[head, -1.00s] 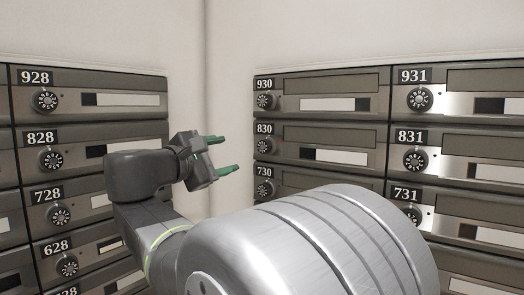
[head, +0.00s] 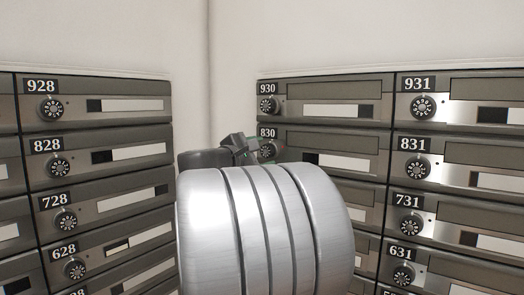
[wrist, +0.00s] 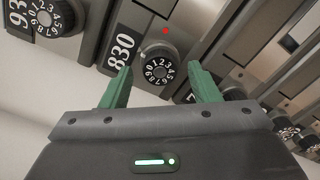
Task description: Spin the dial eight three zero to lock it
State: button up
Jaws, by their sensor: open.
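The dial of box 830 (wrist: 159,68) is a round black knob with white numbers. In the wrist view it sits beside the white 830 label (wrist: 122,50), and a small red light (wrist: 165,31) shows near it. My gripper (wrist: 163,85) is open, its two green fingers on either side of the dial in that view. Whether the fingers touch the dial I cannot tell. In the head view the 830 dial (head: 268,150) shows just right of my gripper (head: 250,143), partly hidden behind my arm.
Box 930's dial (head: 268,105) is directly above, and box 831's dial (head: 416,168) is to the right. A left bank of mailboxes with the 828 dial (head: 59,166) meets the right bank near a bare wall corner (head: 208,60).

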jog(key=shift+w+d, duration=0.2)
jog(key=c, duration=1)
jog(key=shift+f+b, duration=0.15)
jog(key=shift+b, duration=0.25)
